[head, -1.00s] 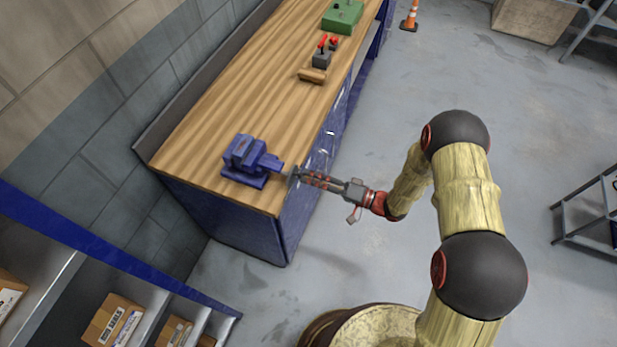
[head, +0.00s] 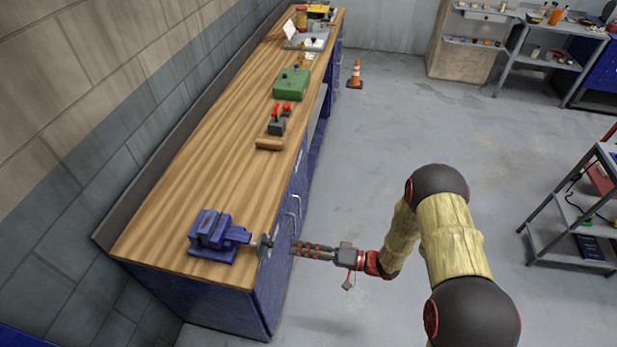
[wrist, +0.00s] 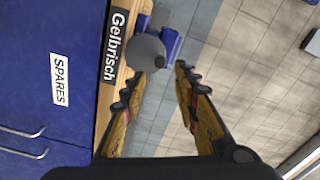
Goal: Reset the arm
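My gripper (head: 296,248) is in front of the near end of the wooden bench, beside a blue vise (head: 213,236). In the wrist view my gripper (wrist: 163,80) has its two fingers apart with a clear gap and nothing held between them. A grey round knob (wrist: 147,52) on the vise's spindle shows just beyond the left fingertip. In the head view the knob (head: 264,246) is a small gap away from the fingertips. The vise body is partly hidden behind the knob in the wrist view.
The bench (head: 190,170) holds a red-handled grey device (head: 277,124), a wooden block (head: 269,144) and a green box (head: 291,84). An orange cone (head: 355,75) stands beyond. A grey shelf cart (head: 570,215) is at the right. Open floor (head: 370,140) lies between.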

